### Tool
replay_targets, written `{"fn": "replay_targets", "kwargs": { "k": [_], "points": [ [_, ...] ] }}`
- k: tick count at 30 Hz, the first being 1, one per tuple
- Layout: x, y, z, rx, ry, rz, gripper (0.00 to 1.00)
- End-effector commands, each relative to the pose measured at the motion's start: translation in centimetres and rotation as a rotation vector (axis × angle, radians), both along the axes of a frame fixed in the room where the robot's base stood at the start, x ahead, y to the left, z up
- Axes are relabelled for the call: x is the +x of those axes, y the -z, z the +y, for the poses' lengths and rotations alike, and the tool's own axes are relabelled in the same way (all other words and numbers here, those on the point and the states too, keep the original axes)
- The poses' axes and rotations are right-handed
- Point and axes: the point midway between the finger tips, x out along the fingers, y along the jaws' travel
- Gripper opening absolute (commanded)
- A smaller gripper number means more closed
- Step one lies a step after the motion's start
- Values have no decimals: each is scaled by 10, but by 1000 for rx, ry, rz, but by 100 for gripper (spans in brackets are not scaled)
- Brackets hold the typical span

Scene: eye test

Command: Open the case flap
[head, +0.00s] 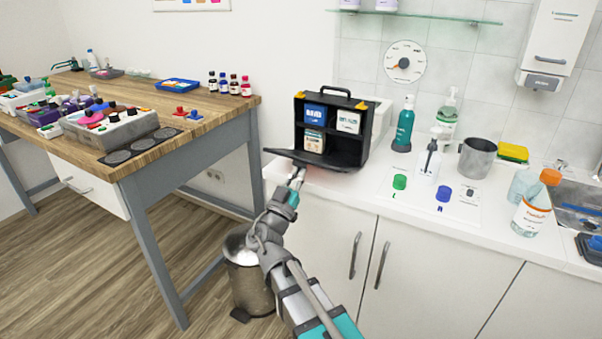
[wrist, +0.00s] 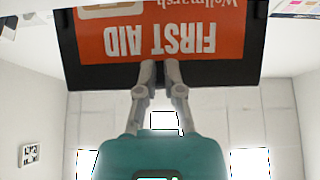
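The black case (head: 371,128) stands open-fronted on the white counter. Its flap (head: 318,161) is folded down at the front, lying close to level and reaching out past the counter's front edge. The wrist view shows the flap's outer face (wrist: 255,45) with an orange "FIRST AID" label (wrist: 105,45), upside down. My gripper (head: 298,174) is at the flap's free edge, below it.
Boxes stand inside the case, including a blue one (head: 315,114). To its right on the counter (head: 335,184) are bottles, a green cap (head: 400,182), a blue cap (head: 443,194) and a metal mug (head: 475,158). A wooden workbench (head: 190,103) stands left; a bin (head: 247,276) is below.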

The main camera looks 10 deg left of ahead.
Motion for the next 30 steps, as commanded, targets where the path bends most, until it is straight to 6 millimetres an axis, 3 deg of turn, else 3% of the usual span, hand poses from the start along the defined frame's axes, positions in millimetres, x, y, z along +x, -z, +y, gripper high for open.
{"fn": "replay_targets", "kwargs": {
  "k": [1, 9, 12, 21, 30],
  "points": [
    [0, -1, 0, 0, 0, -1, 28],
    [-1, -2, 0, -1, 0, -2, 78],
    [-1, -2, 0, -1, 0, -2, 91],
    [-1, -2, 1, -1, -1, -3, 90],
    [-1, -1, -1, -1, 3, 0, 34]
  ]
}}
